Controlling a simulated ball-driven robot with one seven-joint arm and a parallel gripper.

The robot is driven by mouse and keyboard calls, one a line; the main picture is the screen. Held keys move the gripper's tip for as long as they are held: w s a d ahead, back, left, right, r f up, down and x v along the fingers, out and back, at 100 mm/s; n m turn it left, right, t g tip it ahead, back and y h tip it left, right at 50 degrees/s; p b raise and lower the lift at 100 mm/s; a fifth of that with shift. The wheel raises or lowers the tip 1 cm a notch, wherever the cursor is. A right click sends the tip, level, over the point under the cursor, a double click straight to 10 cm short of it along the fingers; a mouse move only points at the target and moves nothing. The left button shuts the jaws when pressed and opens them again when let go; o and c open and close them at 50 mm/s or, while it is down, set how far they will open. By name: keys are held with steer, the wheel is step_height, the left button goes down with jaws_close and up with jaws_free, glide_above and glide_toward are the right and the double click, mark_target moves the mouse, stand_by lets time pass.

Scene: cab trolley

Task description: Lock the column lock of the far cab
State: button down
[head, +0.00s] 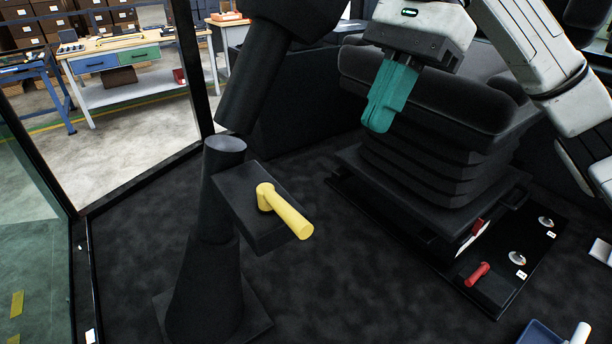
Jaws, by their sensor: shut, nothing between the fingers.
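The column lock is a yellow lever (287,212) on a dark box fixed to the side of the black steering column (214,200). The lever points to the lower right in the head view. My gripper (378,128) has teal fingers, which are shut and empty. It hangs up and to the right of the yellow lever, in front of the black seat, and is apart from the lever.
The black seat (430,95) stands on a ribbed base behind my gripper. A panel with a red handle (477,273) and knobs lies right of the seat base. Dark floor (350,290) is clear between column and panel. Workbenches (120,60) stand outside.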

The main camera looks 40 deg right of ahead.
mark_target(283, 213)
stand_by(0.3)
steer(key=a+f+p, duration=0.2)
steer(key=a+f, duration=0.6)
steer(key=shift+a, duration=0.2)
steer(key=shift+w+f, duration=0.1)
steer(key=shift+f, duration=0.05)
stand_by(0.4)
